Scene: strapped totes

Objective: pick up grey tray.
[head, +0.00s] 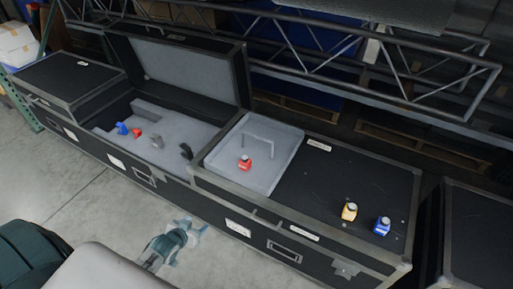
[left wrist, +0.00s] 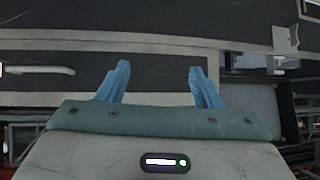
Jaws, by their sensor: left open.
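The grey tray (head: 284,170) lies on the left part of the black case top, with a raised handle (head: 271,133) near its far side. A small red bottle (head: 244,164) stands on the tray. My left gripper (head: 187,225) is low in front of the cases, apart from the tray and to its lower left. In the left wrist view the left gripper (left wrist: 160,78) is open and empty, with its two blue fingers spread before a dark case side. The right gripper is not in view.
A yellow bottle (head: 349,211) and a blue bottle (head: 382,226) stand right of the tray. An open case (head: 113,148) at left has a raised lid (head: 190,72) and holds red and blue items. Metal trusses (head: 400,60) run behind. Floor is clear in front.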

